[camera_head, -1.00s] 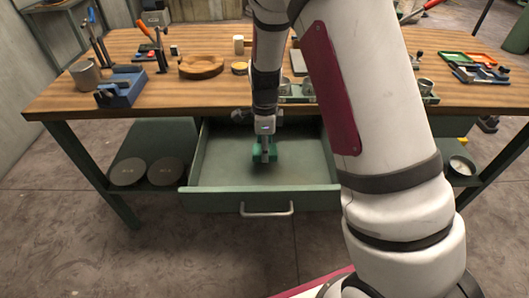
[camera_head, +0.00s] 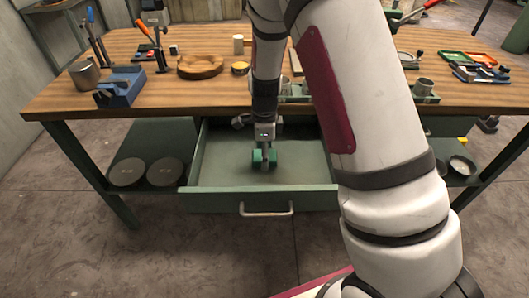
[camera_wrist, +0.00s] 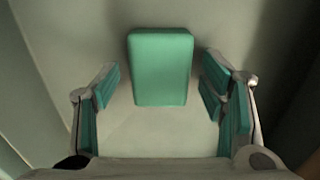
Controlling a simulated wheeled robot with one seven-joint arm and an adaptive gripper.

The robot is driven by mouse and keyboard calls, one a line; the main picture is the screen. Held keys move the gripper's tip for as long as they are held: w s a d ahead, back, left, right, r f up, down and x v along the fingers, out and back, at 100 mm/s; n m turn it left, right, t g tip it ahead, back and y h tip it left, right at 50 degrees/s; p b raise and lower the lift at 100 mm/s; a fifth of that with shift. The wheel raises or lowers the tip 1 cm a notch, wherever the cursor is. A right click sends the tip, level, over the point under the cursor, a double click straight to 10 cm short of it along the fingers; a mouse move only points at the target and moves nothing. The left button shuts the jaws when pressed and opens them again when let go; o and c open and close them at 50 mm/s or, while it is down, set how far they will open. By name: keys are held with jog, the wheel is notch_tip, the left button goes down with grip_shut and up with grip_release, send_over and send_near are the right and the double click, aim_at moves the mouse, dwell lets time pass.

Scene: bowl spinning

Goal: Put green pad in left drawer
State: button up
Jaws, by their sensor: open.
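The drawer (camera_head: 215,178) under the left part of the workbench is pulled out, with its handle facing front. My gripper (camera_head: 264,160) points down inside it, near its middle. In the wrist view the green pad (camera_wrist: 160,66), a rounded block, is inside the drawer, over the pale floor. My gripper's teal-lined fingers (camera_wrist: 160,82) stand apart on either side of it, with a gap on both sides. In the head view the pad is hard to tell from the green fingertips.
The wooden benchtop (camera_head: 130,52) above holds a blue vise (camera_head: 120,88), a metal cup (camera_head: 85,73) and a round wooden bowl (camera_head: 200,66). The drawer's front wall (camera_head: 225,201) and sides surround my gripper.

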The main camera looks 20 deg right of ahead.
jog(key=s+r+n+y+p, duration=0.1)
jog(key=s+r+n, duration=0.25)
jog(key=r, duration=0.75)
jog(key=s+r+n, duration=0.2)
jog(key=s+r, duration=0.2)
jog(key=r, duration=0.6)
jog(key=s+r+n+t, duration=0.1)
jog(key=s+r+n, duration=0.1)
jog(key=s+n, duration=0.3)
jog(key=s+r+n, duration=0.3)
jog(key=s+n, duration=0.2)
jog(key=s, duration=0.6)
jog(key=s+r+n+t+h, duration=0.1)
jog(key=s+r+n, duration=0.1)
jog(key=s+n, duration=0.4)
jog(key=s, duration=0.2)
jog(key=shift+s+r+t, duration=0.25)
jog(key=shift+s+t, duration=0.05)
jog(key=shift+s, duration=0.05)
jog(key=shift+d+r, duration=0.1)
